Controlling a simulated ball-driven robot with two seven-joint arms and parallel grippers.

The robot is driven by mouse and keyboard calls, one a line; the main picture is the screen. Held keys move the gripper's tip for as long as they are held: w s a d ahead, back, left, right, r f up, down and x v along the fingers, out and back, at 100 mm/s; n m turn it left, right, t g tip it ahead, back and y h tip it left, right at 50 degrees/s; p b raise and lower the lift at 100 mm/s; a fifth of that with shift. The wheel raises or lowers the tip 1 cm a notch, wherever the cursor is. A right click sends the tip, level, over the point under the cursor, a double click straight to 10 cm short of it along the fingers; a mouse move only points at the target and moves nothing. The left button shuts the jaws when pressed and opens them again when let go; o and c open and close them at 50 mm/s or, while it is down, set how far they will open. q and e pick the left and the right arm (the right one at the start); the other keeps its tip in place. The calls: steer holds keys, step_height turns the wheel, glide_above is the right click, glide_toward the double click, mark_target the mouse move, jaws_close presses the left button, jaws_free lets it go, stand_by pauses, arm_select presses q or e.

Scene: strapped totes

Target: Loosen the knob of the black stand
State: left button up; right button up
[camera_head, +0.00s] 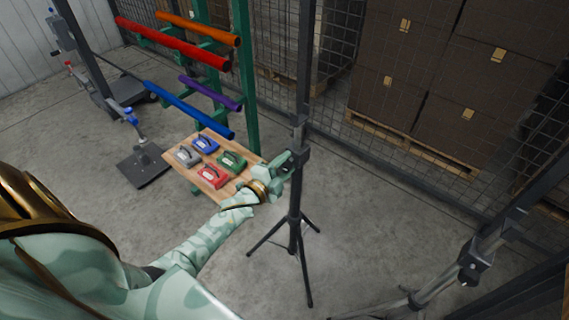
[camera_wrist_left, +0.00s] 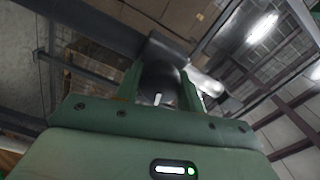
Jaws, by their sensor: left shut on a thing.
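The black stand (camera_head: 294,236) stands upright on the concrete floor in the head view, its tripod legs spread. Its pole rises past a dark collar. My left gripper (camera_head: 287,166) is at that collar, reaching in from the left. It is shut on the knob, which it mostly hides in the head view. In the left wrist view the dark round knob (camera_wrist_left: 160,82) sits between the two green fingers of my left gripper (camera_wrist_left: 161,92), with a small white mark near it. My right gripper is not in view.
A grey stand (camera_head: 478,258) leans into the lower right. Stacked dark boxes (camera_head: 400,60) are behind wire mesh.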

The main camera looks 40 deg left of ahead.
arm_select(q)
steer(key=n+p, duration=0.1)
steer(key=n, duration=0.4)
steer(key=shift+n+p, duration=0.3)
steer(key=shift+p, duration=0.05)
steer(key=n+p, duration=0.1)
steer(key=n, duration=0.4)
steer(key=shift+f+n, duration=0.1)
steer(key=shift+n, duration=0.2)
steer(key=shift+s, duration=0.1)
steer(key=o, duration=1)
steer(key=shift+s, duration=0.25)
steer(key=s+p, duration=0.1)
steer(key=s, duration=0.4)
steer(key=s+a+p, duration=0.1)
steer(key=s, duration=0.4)
steer(key=s+p, duration=0.1)
steer(key=s, duration=0.4)
steer(key=shift+s+a, duration=0.2)
steer(key=shift+s, duration=0.15)
